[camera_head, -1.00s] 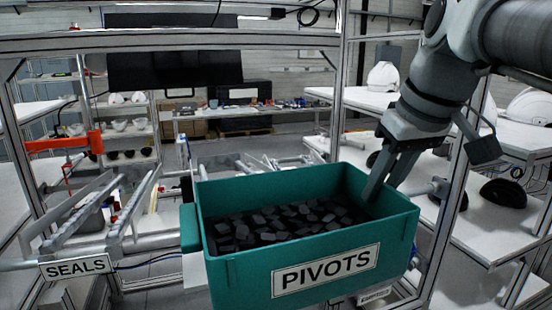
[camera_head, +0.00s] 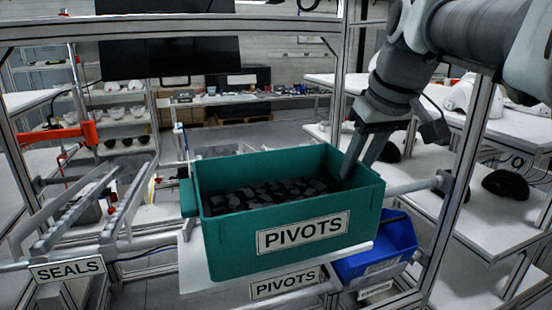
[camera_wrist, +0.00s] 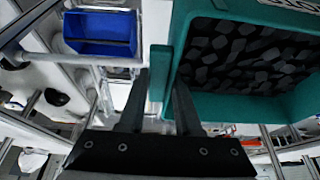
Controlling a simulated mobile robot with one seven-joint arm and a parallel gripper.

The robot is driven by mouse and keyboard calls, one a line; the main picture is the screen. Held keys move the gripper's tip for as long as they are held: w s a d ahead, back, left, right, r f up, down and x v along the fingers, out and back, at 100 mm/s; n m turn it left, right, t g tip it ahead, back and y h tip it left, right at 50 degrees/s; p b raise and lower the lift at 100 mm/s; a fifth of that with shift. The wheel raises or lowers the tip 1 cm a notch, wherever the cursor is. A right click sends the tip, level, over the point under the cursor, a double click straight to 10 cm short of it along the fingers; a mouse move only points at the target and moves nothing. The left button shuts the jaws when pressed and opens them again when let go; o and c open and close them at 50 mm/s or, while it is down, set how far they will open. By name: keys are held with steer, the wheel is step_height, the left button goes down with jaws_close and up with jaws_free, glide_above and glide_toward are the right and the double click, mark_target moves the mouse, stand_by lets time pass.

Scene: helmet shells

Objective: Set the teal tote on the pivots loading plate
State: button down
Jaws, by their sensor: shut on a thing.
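The teal tote (camera_head: 235,246), labelled PIVOTS and holding many dark grey pieces, is upright over the white loading plate (camera_head: 192,268). A second PIVOTS label (camera_head: 286,283) sits on the front below the plate. The tote hides most of the plate, and I cannot tell whether its bottom touches it. My gripper (camera_head: 356,162) is shut on the tote's right-hand wall, with one finger inside. In the wrist view, my gripper (camera_wrist: 158,105) has its fingers on either side of a teal wall of the tote (camera_wrist: 160,72).
A blue bin (camera_head: 385,245) hangs just right of the plate, lower down; it also shows in the wrist view (camera_wrist: 100,35). A SEALS rack (camera_head: 66,270) with rails stands left. Metal frame posts (camera_head: 465,190) rise on the right, near my arm. White tables (camera_head: 500,215) lie beyond.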

mark_target(336, 179)
steer(key=w, duration=0.2)
steer(key=w+a+p, duration=0.1)
steer(key=w, duration=0.3)
steer(key=shift+a+f+p, duration=0.15)
steer(key=shift+a+p, duration=0.2)
steer(key=shift+p, duration=0.05)
step_height(336, 179, down, 3)
steer(key=b, duration=0.2)
steer(key=shift+w+f+b, duration=0.1)
steer(key=shift+b, duration=0.2)
steer(key=shift+f+b, duration=0.75)
steer(key=shift+f, duration=0.25)
steer(key=shift+f+b, duration=0.3)
steer(key=shift+f, duration=0.1)
steer(key=c, duration=0.5)
jaws_free()
steer(key=shift+f, duration=0.1)
